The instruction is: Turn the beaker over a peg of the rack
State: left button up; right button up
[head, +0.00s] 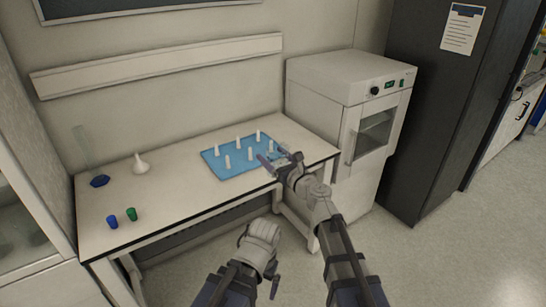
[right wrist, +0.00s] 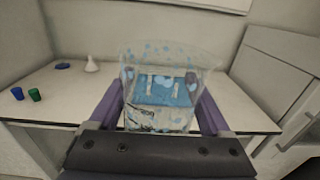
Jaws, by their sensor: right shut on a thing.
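The clear beaker (right wrist: 170,65), speckled with drops, is between the purple fingers of my right gripper (right wrist: 165,92). Its wider end is toward the top of the right wrist view. In the head view my right gripper (head: 272,161) is at the right end of the blue rack (head: 211,161), and the beaker is hard to make out there. The rack lies on the table with several white upright pegs (head: 238,142). Through the beaker the rack also shows in the right wrist view. My left arm is low in front of the table; its jaws are unclear.
On the table's left are a clear cylinder with a blue base (head: 99,181), a white funnel (head: 141,165), a blue cup (head: 112,221) and a green cup (head: 131,214). A white oven (head: 345,115) stands right of the table (head: 172,202). The table's middle is clear.

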jog(key=m, duration=0.7)
jog(key=m, duration=0.6)
jog(key=shift+m, duration=0.4)
jog(key=n, duration=0.6)
jog(key=shift+n, duration=0.5)
